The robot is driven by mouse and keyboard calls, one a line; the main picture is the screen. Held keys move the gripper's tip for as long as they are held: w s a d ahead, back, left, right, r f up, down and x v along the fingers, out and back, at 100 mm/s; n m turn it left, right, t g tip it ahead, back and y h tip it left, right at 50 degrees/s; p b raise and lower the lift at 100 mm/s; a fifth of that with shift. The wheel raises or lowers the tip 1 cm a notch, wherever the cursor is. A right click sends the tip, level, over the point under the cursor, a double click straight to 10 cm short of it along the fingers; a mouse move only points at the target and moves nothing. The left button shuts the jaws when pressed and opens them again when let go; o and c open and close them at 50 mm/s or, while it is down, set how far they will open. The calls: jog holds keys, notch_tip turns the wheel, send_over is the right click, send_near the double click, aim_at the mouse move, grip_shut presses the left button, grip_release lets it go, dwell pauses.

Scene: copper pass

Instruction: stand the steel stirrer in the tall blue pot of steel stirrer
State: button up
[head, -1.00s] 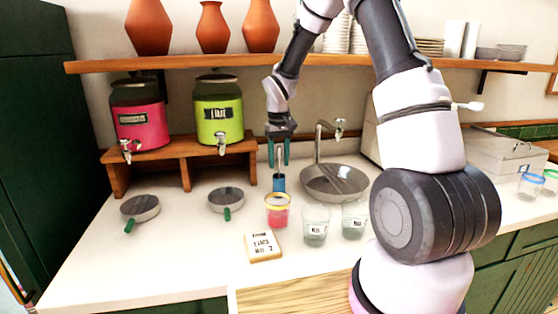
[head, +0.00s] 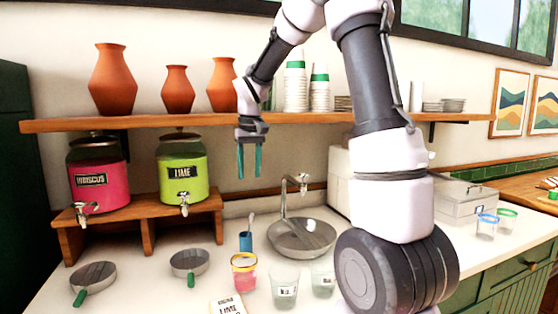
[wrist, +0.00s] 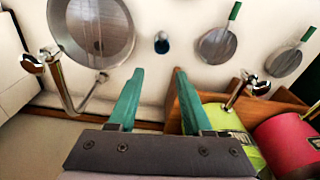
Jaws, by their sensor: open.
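The blue pot (head: 246,242) stands upright on the white counter, left of the sink. The steel stirrer (head: 251,220) stands in it, its top sticking out above the rim with a slight tilt. In the wrist view the blue pot (wrist: 161,46) is seen from above, beyond my fingertips, with the stirrer (wrist: 161,36) in it. My gripper (head: 249,176) is open and empty, its teal fingers pointing down above the pot and clear of the stirrer. The open fingers (wrist: 158,72) also show in the wrist view with nothing between them.
A round sink with a tap (head: 285,200) is right of the pot. A pink-filled cup (head: 244,278) and two clear glasses (head: 284,290) stand in front. Two strainers (head: 190,263) lie left. Hibiscus and lime dispensers (head: 181,170) stand on a wooden riser. A shelf (head: 140,122) runs behind.

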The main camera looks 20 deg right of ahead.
jog(key=s+d+r+m+t, duration=0.1)
jog(key=s+r+t, duration=0.1)
jog(key=s, duration=0.6)
jog(key=s+d+r+m+t+y, duration=0.1)
jog(key=s+d+r+m+t, duration=0.1)
jog(key=s+r, duration=0.3)
jog(key=s+d+r+m+t, duration=0.1)
jog(key=s+r+m+t, duration=0.1)
jog(key=s, duration=0.9)
jog(key=shift+d+r+y, duration=0.35)
jog(key=shift+r+y, duration=0.05)
jog(key=shift+r, duration=0.3)
